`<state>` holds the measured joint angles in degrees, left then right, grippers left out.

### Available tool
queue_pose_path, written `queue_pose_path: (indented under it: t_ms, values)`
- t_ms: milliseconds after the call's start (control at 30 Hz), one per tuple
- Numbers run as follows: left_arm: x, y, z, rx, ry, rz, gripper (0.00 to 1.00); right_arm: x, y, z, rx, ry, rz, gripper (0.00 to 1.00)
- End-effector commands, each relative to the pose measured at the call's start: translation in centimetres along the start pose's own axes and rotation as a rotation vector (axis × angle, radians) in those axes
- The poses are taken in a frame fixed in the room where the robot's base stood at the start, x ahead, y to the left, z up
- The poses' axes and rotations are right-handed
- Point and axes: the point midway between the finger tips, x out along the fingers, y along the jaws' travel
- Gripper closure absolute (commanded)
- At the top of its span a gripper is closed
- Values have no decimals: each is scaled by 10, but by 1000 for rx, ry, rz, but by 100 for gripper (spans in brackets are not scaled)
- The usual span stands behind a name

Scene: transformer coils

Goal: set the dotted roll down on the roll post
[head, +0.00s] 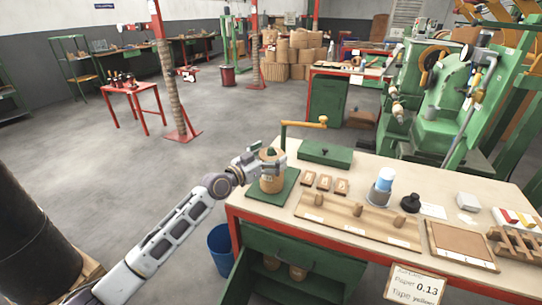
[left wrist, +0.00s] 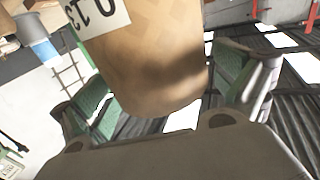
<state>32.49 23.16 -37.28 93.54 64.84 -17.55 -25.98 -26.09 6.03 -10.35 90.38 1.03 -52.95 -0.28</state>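The roll (head: 271,180) is tan, with a pale label. It stands upright over the green square plate (head: 285,194) at the bench's left end. A dark tip shows at its top; I cannot tell whether this is the roll post's top, and the rest of any post is hidden. Dots are too small to make out. My left gripper (head: 264,160) is at the roll's upper part. In the left wrist view the roll (left wrist: 160,60) is between the spread fingers (left wrist: 168,85), with a gap at the right finger. My right gripper is not in view.
A green box (head: 325,154) and a yellow-handled crank (head: 305,123) are behind the plate. Small wooden blocks (head: 324,183) and a pegged wooden board (head: 345,217) lie to its right. A blue bin (head: 220,247) is on the floor.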

Motion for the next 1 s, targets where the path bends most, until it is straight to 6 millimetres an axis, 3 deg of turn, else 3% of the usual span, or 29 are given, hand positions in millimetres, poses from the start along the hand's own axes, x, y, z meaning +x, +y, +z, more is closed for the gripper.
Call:
queue_pose_path:
  t_ms: [533,1000]
  values:
    - [-7,0,4,-1,-5,0,0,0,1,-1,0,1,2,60]
    - [-50,-1,3,0,-4,-1,0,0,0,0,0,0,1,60]
